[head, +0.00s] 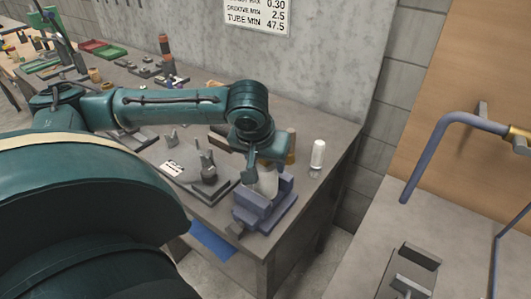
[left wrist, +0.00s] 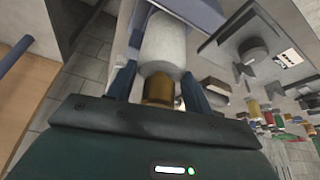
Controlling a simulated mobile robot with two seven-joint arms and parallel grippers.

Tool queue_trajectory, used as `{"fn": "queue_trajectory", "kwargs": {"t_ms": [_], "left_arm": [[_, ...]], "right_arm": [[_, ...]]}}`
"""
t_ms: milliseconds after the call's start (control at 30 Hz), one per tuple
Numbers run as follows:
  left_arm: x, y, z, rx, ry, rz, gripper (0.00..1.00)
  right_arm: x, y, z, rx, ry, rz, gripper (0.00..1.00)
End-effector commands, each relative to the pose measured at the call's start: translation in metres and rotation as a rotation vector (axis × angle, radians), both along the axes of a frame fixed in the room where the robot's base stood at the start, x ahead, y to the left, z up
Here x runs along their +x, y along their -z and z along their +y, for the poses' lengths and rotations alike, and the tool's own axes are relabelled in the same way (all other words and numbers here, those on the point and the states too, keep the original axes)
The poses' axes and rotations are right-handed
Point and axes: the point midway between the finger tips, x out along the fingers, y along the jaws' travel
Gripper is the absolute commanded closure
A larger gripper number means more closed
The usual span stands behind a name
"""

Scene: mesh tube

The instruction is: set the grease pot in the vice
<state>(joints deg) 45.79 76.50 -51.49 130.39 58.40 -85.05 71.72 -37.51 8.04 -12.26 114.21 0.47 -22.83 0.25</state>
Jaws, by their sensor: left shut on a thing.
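The grease pot (left wrist: 163,48) is a pale grey cylinder with a brass-coloured end, seen in the left wrist view. My left gripper (left wrist: 158,88) is shut on it, with one dark blue finger on each side. In the head view the pale pot (head: 268,182) shows below my left gripper (head: 267,163), at the jaws of the blue-purple vice (head: 250,205). Its lower part is hidden by the vice, and I cannot tell whether it rests on anything. Part of the vice (left wrist: 200,12) shows beyond the pot in the left wrist view. My right gripper is not in view.
The vice stands at the front right corner of the grey bench (head: 334,150). A white cylinder (head: 318,155) stands right of it. A blue bent pipe (head: 435,140) stands out at the right.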

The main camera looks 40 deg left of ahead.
Motion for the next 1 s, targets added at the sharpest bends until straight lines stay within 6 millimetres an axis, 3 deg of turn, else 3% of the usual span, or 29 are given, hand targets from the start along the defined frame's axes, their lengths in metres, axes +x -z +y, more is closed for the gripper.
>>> {"fn": "queue_trajectory", "kwargs": {"t_ms": [600, 633, 900, 1000], "left_arm": [[0.0003, 0.0074, 0.0000, -0.001, 0.000, -0.001, 0.96], [0.0004, 0.0071, 0.0000, 0.000, 0.000, -0.002, 0.47], [0.0002, 0.0071, -0.0001, -0.001, 0.000, -0.001, 0.25], [0.0001, 0.0072, -0.0001, -0.001, 0.000, -0.001, 0.24]], "right_arm": [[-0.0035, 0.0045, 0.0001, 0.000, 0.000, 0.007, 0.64], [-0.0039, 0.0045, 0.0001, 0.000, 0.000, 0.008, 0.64], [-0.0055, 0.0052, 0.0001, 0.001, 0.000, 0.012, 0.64], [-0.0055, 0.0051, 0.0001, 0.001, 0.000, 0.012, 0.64]]}}
